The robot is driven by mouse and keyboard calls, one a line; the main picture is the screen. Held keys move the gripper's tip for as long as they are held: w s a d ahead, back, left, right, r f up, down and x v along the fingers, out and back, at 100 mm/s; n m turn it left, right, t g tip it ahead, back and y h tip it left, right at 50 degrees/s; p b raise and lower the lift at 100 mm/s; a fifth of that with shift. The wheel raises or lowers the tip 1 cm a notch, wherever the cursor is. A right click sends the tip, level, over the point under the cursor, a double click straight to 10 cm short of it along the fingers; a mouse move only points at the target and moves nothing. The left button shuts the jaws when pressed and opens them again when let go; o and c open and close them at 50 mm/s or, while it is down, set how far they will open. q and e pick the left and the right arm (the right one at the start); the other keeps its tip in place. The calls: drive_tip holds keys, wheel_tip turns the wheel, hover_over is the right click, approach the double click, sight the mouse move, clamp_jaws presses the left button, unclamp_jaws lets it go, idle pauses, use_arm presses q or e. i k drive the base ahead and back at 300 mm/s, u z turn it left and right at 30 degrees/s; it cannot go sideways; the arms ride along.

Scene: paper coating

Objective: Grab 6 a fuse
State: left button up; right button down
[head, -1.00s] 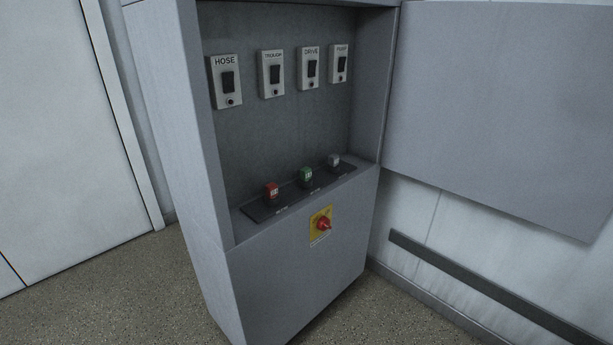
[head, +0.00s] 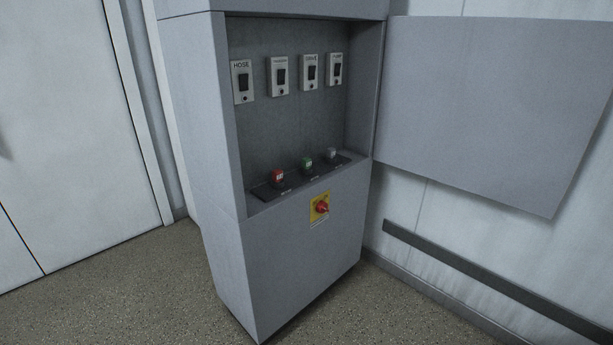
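In the head view, three small fuse-like blocks stand in a row on a dark strip (head: 268,190) on the ledge inside an open grey cabinet (head: 290,255). The left one is red (head: 277,176), the middle one green (head: 307,164) and the right one grey (head: 332,155). Their markings are too small to read. Neither of my grippers is in view.
Several switch plates hang on the cabinet's back wall, the leftmost labelled HOSE (head: 242,82). A red rotary knob (head: 322,208) sits on a yellow plate below the ledge. The cabinet door (head: 480,100) stands open to the right. The floor (head: 130,290) in front is clear.

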sight(305, 162)
drive_tip(key=z, duration=0.55)
drive_tip(key=i, duration=0.3)
drive_tip(key=z, duration=0.95)
drive_tip(key=i, duration=0.85)
drive_tip(key=z, duration=0.35)
drive_tip(key=i, duration=0.9)
drive_tip(key=u, duration=0.3)
